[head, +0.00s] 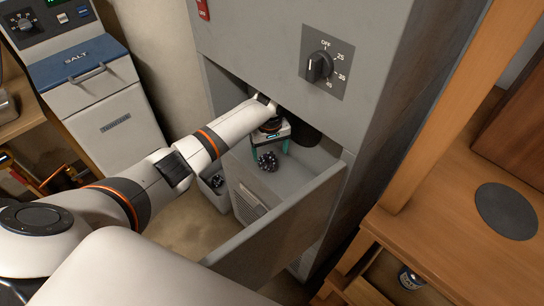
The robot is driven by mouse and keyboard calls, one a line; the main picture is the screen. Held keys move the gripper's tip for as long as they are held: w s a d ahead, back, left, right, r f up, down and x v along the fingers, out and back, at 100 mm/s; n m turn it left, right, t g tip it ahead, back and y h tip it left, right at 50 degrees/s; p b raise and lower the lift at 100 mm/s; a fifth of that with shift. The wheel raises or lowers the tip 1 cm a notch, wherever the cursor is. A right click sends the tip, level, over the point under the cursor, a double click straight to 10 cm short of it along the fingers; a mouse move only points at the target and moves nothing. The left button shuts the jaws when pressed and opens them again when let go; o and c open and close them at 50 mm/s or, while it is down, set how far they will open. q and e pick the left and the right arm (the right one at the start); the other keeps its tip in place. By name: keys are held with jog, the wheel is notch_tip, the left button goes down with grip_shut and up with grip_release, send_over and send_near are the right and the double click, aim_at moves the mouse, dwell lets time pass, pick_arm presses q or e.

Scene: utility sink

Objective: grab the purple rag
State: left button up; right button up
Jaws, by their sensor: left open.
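No clearly purple rag shows in the head view. A small dark, lumpy thing (267,161) lies inside the grey open-topped bin of the machine; I cannot tell what it is. My left gripper (270,151) reaches down into this bin, with its teal-tipped fingers apart on either side of the dark thing. I cannot tell whether they touch it. My left forearm hides part of the bin's left side. My right gripper is out of view.
The grey machine (265,45) with a dial (319,67) rises behind the bin, and the bin's slanted front wall (290,225) stands before it. A salt unit (95,80) is at left. A wooden table with a dark round disc (506,211) is at right.

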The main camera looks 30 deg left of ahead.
aim_at(269, 162)
pick_arm(q)
notch_tip(269, 162, down, 2)
jog(key=shift+a+f, duration=0.1)
jog(key=shift+a, duration=0.05)
jog(key=f, duration=0.1)
jog(key=f+b, duration=0.1)
jog(key=shift+w+a+f, duration=0.1)
jog(key=shift+a+f, duration=0.1)
jog(key=shift+f, duration=0.75)
jog(key=c, duration=1.1)
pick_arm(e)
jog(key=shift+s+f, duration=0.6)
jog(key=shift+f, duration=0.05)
